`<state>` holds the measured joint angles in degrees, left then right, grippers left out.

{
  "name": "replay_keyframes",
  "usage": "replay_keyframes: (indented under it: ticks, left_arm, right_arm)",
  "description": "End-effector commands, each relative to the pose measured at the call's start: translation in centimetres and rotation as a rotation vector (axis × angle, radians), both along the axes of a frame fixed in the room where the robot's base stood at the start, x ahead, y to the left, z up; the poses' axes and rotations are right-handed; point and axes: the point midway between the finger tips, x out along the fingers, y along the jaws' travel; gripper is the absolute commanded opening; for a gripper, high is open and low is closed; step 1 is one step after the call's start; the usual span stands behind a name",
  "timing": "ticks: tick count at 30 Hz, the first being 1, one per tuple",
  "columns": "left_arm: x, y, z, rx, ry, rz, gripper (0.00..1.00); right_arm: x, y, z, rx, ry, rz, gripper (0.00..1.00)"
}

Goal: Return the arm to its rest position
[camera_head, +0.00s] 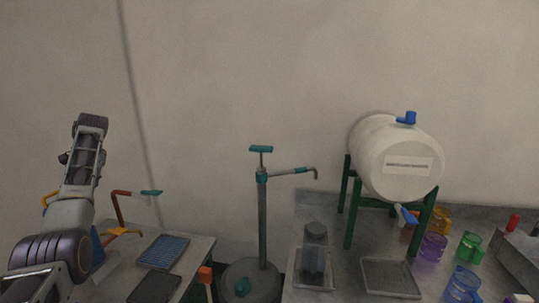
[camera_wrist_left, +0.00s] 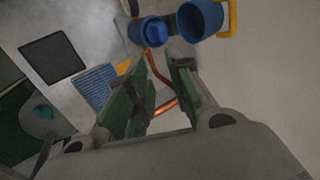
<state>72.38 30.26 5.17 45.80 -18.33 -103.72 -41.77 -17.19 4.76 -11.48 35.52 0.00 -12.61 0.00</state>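My left arm (camera_head: 72,205) rises at the left of the head view, with its wrist raised in front of the wall. In the left wrist view my left gripper (camera_wrist_left: 157,84) has its two green-padded fingers apart. Nothing is held between them. A red-orange pipe (camera_wrist_left: 158,70) shows behind the gap, and I cannot tell how far away it is. Part of the left table and the things on it are hidden behind my arm in the head view. My right arm and gripper are not in view.
The left table holds a blue grid tray (camera_head: 164,251) and a red tap pipe (camera_head: 119,207). A hand pump (camera_head: 263,220) stands between the tables. The right table holds a white barrel (camera_head: 395,160) on a green stand. Blue containers (camera_wrist_left: 200,18) show near the fingers.

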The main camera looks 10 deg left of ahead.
Motion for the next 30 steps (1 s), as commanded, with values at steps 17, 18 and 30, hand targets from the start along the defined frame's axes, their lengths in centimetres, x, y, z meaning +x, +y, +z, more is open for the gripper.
replay_keyframes:
  ticks: [17, 18, 30]
  left_arm:
    - [1.7, -5.8, -8.5, 0.090, -0.023, -0.045, 0.21]
    - [1.8, -6.4, -9.2, 0.094, -0.026, -0.051, 0.21]
    - [1.3, -11.8, -15.8, 0.116, -0.054, -0.105, 0.21]
  right_arm:
    - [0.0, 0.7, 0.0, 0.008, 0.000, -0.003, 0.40]
    - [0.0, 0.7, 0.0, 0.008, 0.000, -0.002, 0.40]
    - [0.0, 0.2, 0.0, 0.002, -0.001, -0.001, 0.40]
